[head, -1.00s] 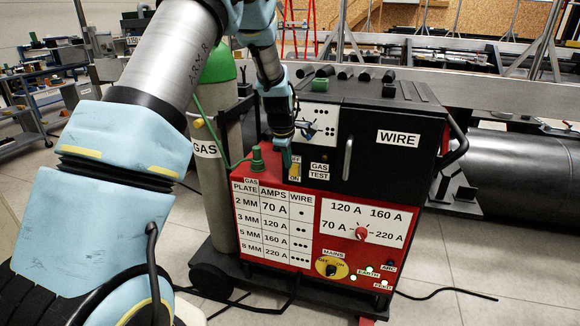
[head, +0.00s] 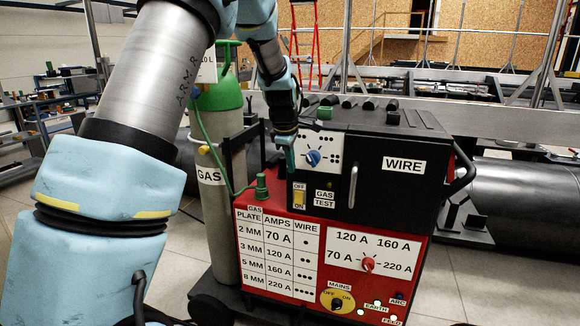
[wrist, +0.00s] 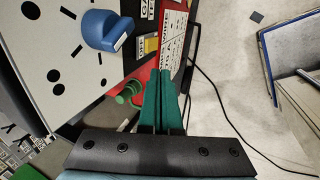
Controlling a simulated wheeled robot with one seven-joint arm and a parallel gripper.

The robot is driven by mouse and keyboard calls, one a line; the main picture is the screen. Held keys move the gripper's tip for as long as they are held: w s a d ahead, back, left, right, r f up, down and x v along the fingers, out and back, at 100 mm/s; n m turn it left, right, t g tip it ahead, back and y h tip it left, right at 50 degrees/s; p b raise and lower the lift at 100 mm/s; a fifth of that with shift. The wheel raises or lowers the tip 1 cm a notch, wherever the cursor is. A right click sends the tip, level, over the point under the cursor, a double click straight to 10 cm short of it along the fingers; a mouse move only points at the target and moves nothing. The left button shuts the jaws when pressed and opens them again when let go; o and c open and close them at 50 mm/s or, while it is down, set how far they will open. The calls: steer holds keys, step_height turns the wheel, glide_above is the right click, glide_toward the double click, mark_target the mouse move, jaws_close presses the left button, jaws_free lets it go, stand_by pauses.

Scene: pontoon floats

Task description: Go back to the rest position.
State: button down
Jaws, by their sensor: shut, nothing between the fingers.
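My gripper (head: 290,165) is shut and empty, hanging beside the welding machine's upper left front. In the wrist view its green fingers (wrist: 163,102) lie together with nothing between them. The blue wire knob (head: 313,158) sits on the white dotted panel to the right of the fingers, apart from them; it also shows in the wrist view (wrist: 108,31). The yellow gas test switch (head: 299,197) is just below the fingertips. The red amps knob (head: 368,264) and the yellow mains switch (head: 336,301) are lower on the red front.
A grey gas cylinder (head: 218,230) with a green top and hose stands left of the machine. A green fitting (head: 262,187) rises from the red ledge. A large dark pipe (head: 525,205) lies at right. Bare floor (head: 475,262) is in front of it.

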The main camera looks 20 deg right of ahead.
steer(key=s+a+m+y, duration=0.1)
steer(key=s+a+m, duration=0.25)
steer(key=a, duration=0.55)
steer(key=s+a+m, duration=0.2)
steer(key=s+a, duration=0.2)
steer(key=a, duration=0.5)
steer(key=s+a+f+m+g+y, duration=0.1)
steer(key=s+a+m, duration=0.5)
steer(key=s+a, duration=0.6)
steer(key=shift+s+f+m+g, duration=0.35)
steer(key=shift+s+f, duration=0.45)
steer(key=shift+s, duration=0.4)
